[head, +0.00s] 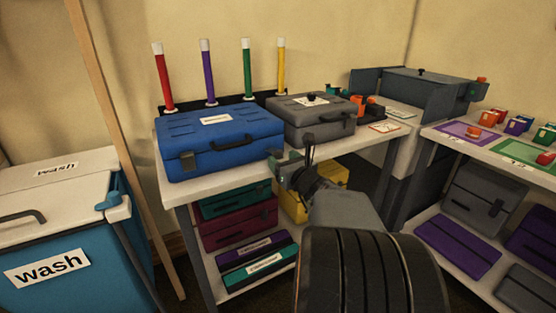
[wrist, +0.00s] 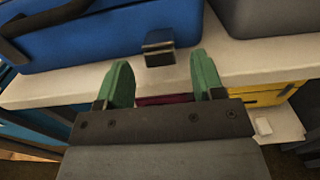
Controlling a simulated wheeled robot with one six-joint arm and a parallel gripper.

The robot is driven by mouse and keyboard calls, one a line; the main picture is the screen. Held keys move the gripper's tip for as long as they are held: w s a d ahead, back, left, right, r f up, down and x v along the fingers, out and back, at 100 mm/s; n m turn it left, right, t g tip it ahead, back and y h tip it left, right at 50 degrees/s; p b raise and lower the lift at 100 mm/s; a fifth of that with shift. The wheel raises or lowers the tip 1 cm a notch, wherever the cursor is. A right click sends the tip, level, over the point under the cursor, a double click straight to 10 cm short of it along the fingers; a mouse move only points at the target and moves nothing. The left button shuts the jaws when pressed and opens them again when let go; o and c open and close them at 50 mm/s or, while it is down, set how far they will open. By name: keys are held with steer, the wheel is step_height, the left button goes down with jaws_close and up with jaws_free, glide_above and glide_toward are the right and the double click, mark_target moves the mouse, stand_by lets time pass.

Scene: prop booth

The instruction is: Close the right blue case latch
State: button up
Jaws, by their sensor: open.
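The blue case (head: 222,141) sits shut on the table's left part, with a dark handle and a dark left latch (head: 187,163) on its front. In the wrist view the blue case (wrist: 110,35) fills the top left. Its right latch (wrist: 158,47) is a dark block with a pale edge that juts out from the case's lower front. My gripper (wrist: 162,72) is open and empty, its green fingers pointing at the latch, one on each side and a little short of it. In the head view my gripper (head: 287,172) is at the case's right front corner and partly hides the latch area.
A grey case (head: 312,125) stands right beside the blue one. The white tabletop edge (wrist: 70,92) runs under my fingers. Coloured tubes stand behind, and several cases, among them a yellow one (head: 325,200), lie on the shelf below. A wash bin (head: 60,250) is at the left.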

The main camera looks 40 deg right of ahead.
mark_target(278, 156)
steer(key=shift+w+d, duration=0.2)
steer(key=shift+w, duration=1.45)
